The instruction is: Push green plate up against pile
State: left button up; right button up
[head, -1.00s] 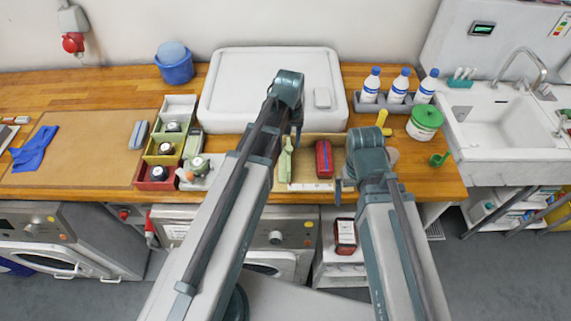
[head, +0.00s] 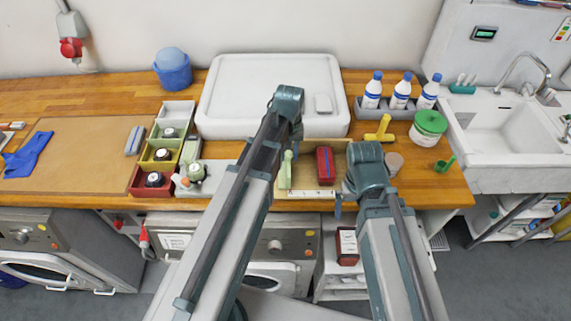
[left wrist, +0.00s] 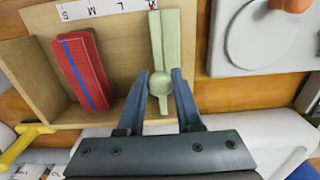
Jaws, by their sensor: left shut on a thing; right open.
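The green plate (head: 285,170) is a narrow pale green upright piece with a round knob, standing in the left part of a shallow wooden tray (head: 303,188). It also shows in the left wrist view (left wrist: 157,38). My left gripper (left wrist: 160,84) is shut on its knob; in the head view the left arm partly covers this spot. The pile (head: 325,162) is folded red cloth with a blue stripe, also in the left wrist view (left wrist: 82,72). A clear gap of bare tray floor lies between plate and pile. My right gripper (head: 342,192) is open and empty by the tray's right front corner.
A size strip (head: 311,194) with letters lies along the tray's front.

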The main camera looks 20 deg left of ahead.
pick_arm(q)
jog(key=shift+w+d, duration=0.65)
jog(key=shift+d, duration=1.55)
jog(key=shift+w+d, duration=0.65)
jog(key=shift+d, duration=1.6)
jog(key=shift+w+d, duration=0.65)
jog(key=shift+d, duration=1.55)
jog(key=o, duration=0.8)
jog(key=shift+c, duration=0.2)
notch_tip(320, 180, up, 8)
jog(key=p, duration=0.8)
